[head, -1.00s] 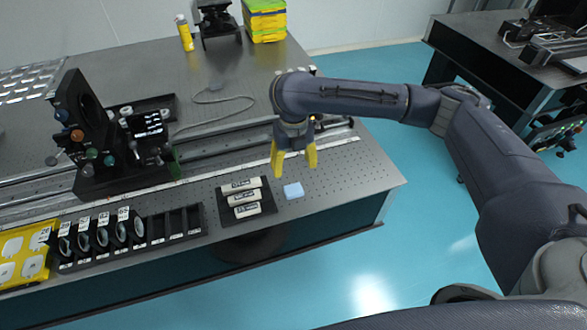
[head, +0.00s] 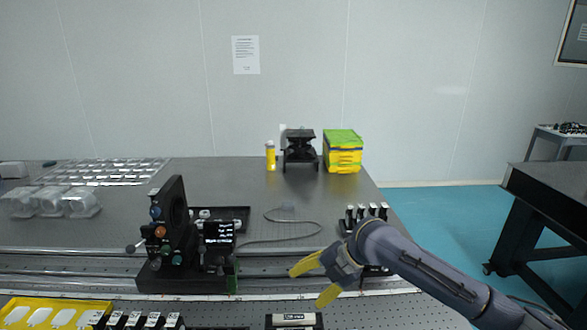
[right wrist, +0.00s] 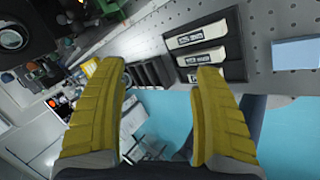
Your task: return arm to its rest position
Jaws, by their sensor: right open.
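My right gripper (head: 318,281) has yellow fingers and is spread open and empty. In the head view it hangs above the front part of the optical table (head: 375,311), with its arm coming in from the lower right. In the right wrist view its two fingers (right wrist: 155,115) stand well apart with nothing between them. My left gripper is not in view.
A black optical mount (head: 172,235) stands left of the gripper on the rails. A black tray with white labelled pieces (right wrist: 207,46) and a light blue block (right wrist: 297,52) lie below. A yellow-green box stack (head: 342,152) stands at the back. Open floor lies right.

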